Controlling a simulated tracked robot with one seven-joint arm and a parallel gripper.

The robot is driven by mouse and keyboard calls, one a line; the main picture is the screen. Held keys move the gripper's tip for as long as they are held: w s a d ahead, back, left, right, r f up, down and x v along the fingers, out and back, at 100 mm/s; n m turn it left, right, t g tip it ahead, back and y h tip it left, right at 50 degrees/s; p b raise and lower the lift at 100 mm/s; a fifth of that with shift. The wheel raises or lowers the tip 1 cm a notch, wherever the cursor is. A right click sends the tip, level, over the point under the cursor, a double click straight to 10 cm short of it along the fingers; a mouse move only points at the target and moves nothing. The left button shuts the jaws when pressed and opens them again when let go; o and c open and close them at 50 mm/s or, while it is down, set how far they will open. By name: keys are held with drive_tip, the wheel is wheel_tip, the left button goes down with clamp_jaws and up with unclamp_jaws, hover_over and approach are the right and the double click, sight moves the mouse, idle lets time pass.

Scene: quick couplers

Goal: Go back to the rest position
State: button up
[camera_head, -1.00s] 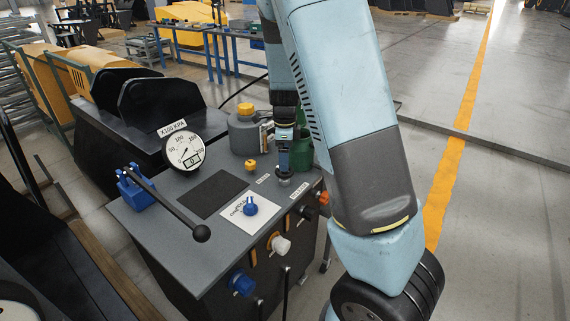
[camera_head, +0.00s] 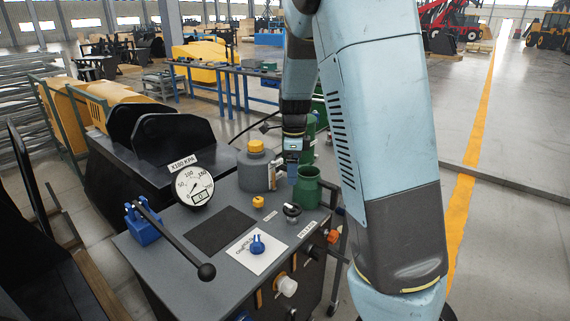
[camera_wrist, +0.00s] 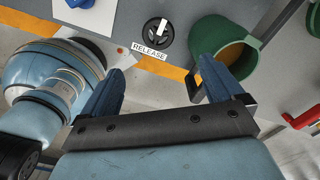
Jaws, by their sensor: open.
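My gripper (camera_wrist: 155,85) is open and empty in the wrist view, its two blue fingers spread apart. In the head view my gripper (camera_head: 293,172) hangs above the back right part of the grey bench (camera_head: 190,255), beside a green container. A black round knob with a white mark (camera_wrist: 157,32) lies ahead of the fingers in the wrist view, above a "RELEASE" label (camera_wrist: 149,51). The same knob (camera_head: 292,210) shows on the bench top in the head view, below the gripper and apart from it.
A green container (camera_head: 306,190) and a grey jug with yellow cap (camera_head: 255,168) stand near the gripper. A pressure gauge (camera_head: 195,186), a black lever (camera_head: 178,240), a blue knob (camera_head: 257,244) and a yellow knob (camera_head: 258,202) are on the bench.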

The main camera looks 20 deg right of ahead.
drive_tip(key=s+r+n+t, duration=0.2)
drive_tip(key=s+r+n, duration=0.6)
drive_tip(key=s+n, duration=0.3)
drive_tip(key=s+r+n+t, duration=0.3)
drive_tip(key=s+r+n, duration=0.5)
drive_tip(key=s, duration=0.9)
drive_tip(key=shift+d+r+n+t, duration=0.2)
drive_tip(key=shift+n+t, duration=0.1)
drive_tip(key=shift+n, duration=1.3)
drive_tip(key=shift+s, duration=0.1)
